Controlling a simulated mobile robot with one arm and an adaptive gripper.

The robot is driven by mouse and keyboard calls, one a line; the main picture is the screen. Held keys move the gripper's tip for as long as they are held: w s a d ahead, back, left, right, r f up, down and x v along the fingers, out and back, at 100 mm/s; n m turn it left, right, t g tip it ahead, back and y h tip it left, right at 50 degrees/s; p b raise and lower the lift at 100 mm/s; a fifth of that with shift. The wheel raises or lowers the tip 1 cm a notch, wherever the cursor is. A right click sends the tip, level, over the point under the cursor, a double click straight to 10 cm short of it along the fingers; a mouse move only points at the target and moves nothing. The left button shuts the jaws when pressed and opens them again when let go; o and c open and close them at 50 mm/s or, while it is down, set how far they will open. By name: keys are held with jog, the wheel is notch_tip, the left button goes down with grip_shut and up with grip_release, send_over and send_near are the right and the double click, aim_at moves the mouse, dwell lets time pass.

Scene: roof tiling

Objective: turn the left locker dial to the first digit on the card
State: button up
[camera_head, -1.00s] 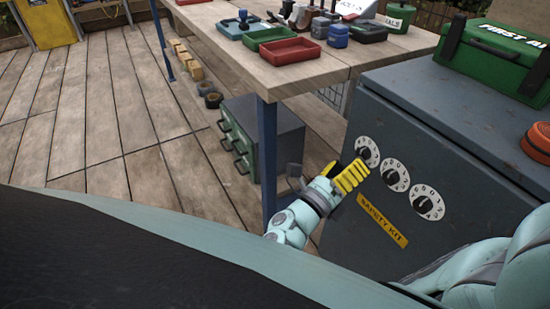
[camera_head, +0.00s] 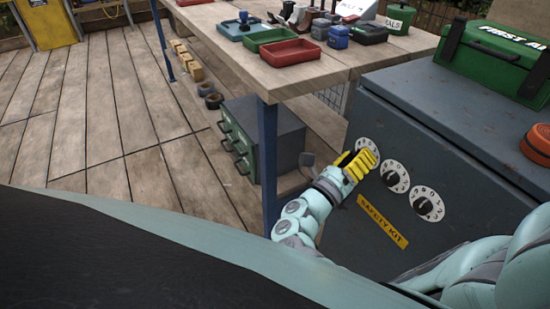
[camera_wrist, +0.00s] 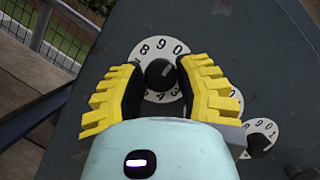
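The left locker dial (camera_wrist: 150,52) is a white numbered disc with a black knob (camera_wrist: 160,75), on the grey locker (camera_head: 440,150). In the wrist view 8, 9 and 0 show along its upper rim; its lower part is partly hidden. In the head view the left dial (camera_head: 366,143) is partly covered by my gripper (camera_head: 369,155). My gripper has yellow ribbed fingers with dark pads. In the wrist view the fingers (camera_wrist: 160,72) stand apart on either side of the knob; firm contact is not visible. I cannot identify the task's card for sure.
Two more dials, a middle one (camera_head: 395,177) and a right one (camera_head: 427,204), sit beside the left dial. A yellow SAFETY KIT label (camera_head: 382,221) is below. A green first aid box (camera_head: 490,55) stands on the locker. A wooden table (camera_head: 215,30) with trays is close behind.

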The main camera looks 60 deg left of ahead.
grip_shut()
jog(key=shift+d+f+b, duration=0.1)
jog(key=shift+b, duration=0.25)
jog(key=shift+n+g+h+p, duration=0.25)
jog(key=shift+n+g+p, duration=0.85)
jog(key=shift+n+p, duration=1.75)
jog(key=shift+n+g+h+p, duration=0.2)
jog(key=shift+n+g+p, duration=1.3)
jog(key=shift+n, duration=2.4)
jog(key=shift+n+g+h+p, duration=0.25)
jog(key=shift+n+g+p, duration=0.45)
jog(key=shift+n+p, duration=2.35)
jog(key=shift+n, duration=0.5)
